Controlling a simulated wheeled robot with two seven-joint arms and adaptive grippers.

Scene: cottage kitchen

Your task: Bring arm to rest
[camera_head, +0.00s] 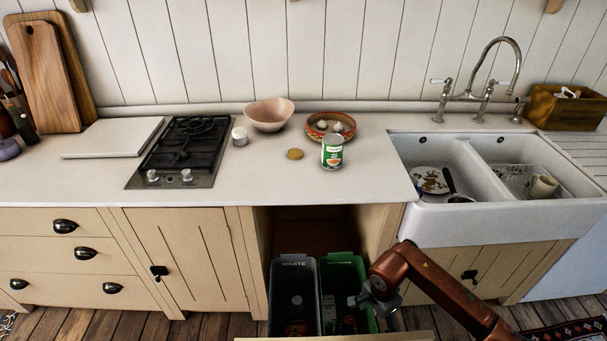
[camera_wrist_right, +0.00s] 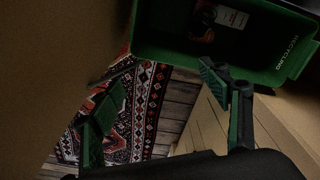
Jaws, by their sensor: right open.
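My right arm (camera_head: 430,280) reaches in from the lower right in the head view. My right gripper (camera_head: 370,306) is over the green recycling bin (camera_head: 359,273) in the pulled-out drawer below the counter. In the right wrist view the two fingers of my right gripper (camera_wrist_right: 163,95) stand wide apart with nothing between them. The green bin (camera_wrist_right: 270,68) shows beyond them, with a dark item and a white label inside. My left gripper is not in view.
A grey waste bin (camera_head: 294,263) stands left of the green one. The drawer front (camera_head: 335,338) is below. A green can (camera_head: 332,152), a bowl (camera_head: 269,114) and a hob (camera_head: 184,146) are on the counter. A double sink (camera_head: 500,220) is at right.

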